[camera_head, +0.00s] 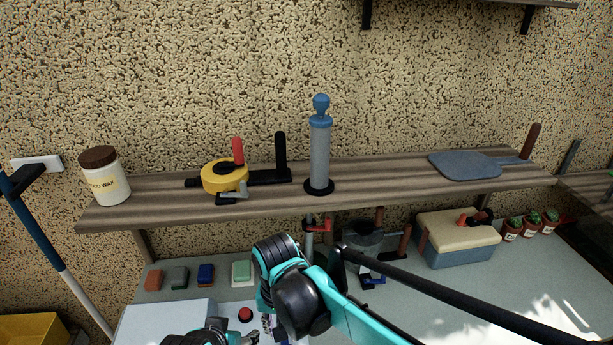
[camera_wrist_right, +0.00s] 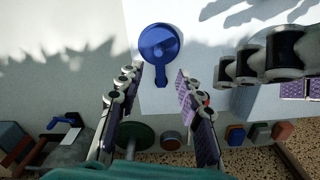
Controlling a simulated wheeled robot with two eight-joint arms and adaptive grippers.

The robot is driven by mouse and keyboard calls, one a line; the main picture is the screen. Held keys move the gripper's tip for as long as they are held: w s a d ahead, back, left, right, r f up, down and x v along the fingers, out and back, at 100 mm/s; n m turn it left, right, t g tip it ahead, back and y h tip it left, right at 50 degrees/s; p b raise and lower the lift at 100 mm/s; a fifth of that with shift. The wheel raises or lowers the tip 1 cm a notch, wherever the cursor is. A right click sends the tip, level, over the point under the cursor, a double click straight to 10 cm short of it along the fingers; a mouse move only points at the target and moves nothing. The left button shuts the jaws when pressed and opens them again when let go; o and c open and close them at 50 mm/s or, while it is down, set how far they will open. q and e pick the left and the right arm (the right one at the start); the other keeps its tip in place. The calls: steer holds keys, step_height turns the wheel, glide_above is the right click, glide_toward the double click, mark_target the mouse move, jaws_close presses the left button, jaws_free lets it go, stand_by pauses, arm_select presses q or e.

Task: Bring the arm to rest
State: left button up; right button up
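My right arm (camera_head: 298,300), teal and black, reaches in from the lower right over the workbench. My right gripper (camera_wrist_right: 158,95) is open in the right wrist view. Its two purple-padded fingers are apart, with nothing held between them. In the head view the arm mostly hides it. A blue round piece with a handle (camera_wrist_right: 160,45) lies beyond the fingertips, apart from them. My left arm shows at the bottom edge of the head view, its gripper mostly cut off. Part of the left gripper (camera_wrist_right: 300,88) shows at the right of the wrist view; its opening cannot be judged.
A white box (camera_head: 160,322) stands on the workbench (camera_head: 400,310), near a red button (camera_head: 245,314). Several coloured blocks line the back. A wooden shelf (camera_head: 380,185) above carries a jar (camera_head: 105,178), a yellow tool (camera_head: 224,176) and a pump (camera_head: 320,150). A toolbox (camera_head: 455,240) stands right.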

steer(key=s+d+r+t, duration=0.1)
steer(key=d+t, duration=0.2)
steer(key=d, duration=1)
steer(key=s+d+r+t, duration=0.1)
steer(key=d+t, duration=0.3)
steer(key=d, duration=0.8)
steer(key=shift+s+d+r+n, duration=0.2)
steer(key=shift+s+d+n, duration=0.15)
steer(key=shift+s, duration=0.35)
